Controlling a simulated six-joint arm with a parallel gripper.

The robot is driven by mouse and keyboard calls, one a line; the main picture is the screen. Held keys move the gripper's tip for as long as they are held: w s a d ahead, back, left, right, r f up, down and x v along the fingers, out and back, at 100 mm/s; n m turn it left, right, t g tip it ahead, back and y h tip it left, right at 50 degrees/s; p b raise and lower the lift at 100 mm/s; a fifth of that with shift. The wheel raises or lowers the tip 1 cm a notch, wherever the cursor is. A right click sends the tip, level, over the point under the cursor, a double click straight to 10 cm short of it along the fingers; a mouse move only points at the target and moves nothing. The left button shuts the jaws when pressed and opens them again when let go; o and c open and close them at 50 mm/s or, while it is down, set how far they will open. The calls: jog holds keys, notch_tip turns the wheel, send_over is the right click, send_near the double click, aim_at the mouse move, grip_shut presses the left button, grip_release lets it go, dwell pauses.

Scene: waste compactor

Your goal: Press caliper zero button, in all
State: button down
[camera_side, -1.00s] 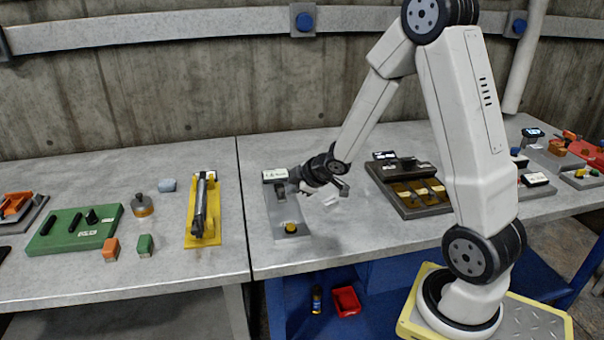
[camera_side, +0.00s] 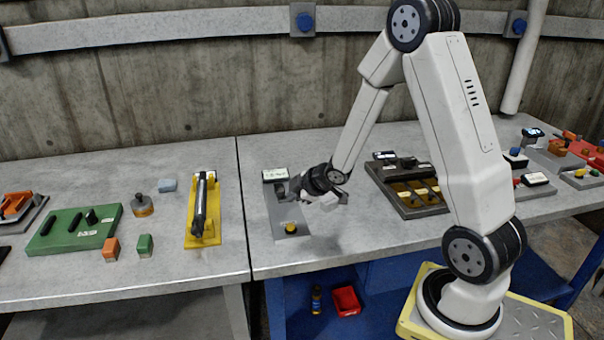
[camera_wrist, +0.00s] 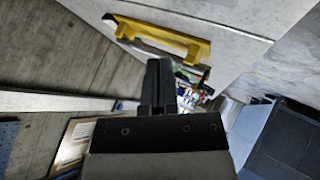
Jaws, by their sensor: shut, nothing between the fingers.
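A grey plate (camera_side: 276,213) on the table carries a small display box (camera_side: 275,174) at its back and a round yellow button (camera_side: 290,227) at its front. I cannot make out for certain which thing is the caliper. A yellow stand (camera_side: 205,238) holds a long grey and black tool (camera_side: 200,206) to the left; the stand also shows in the wrist view (camera_wrist: 160,32). My gripper (camera_side: 294,190) is over the grey plate, between display and button, pointing left, and hides part of the plate. In the wrist view its fingers (camera_wrist: 160,68) are together and empty.
A green tray (camera_side: 75,238), orange (camera_side: 111,249) and green (camera_side: 145,245) blocks, and a brass-based weight (camera_side: 142,206) stand at the left. A dark tray with yellow compartments (camera_side: 418,207) stands right of the plate. Table in front of that tray is clear.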

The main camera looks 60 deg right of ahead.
aim_at(293, 226)
jog(key=shift+f, duration=3.1)
jog(key=shift+f, duration=0.95)
dwell(0.8)
jog(key=shift+r, duration=0.95)
jog(key=shift+r, duration=0.15)
jog(key=shift+r, duration=2.35)
jog(key=shift+a, duration=0.1)
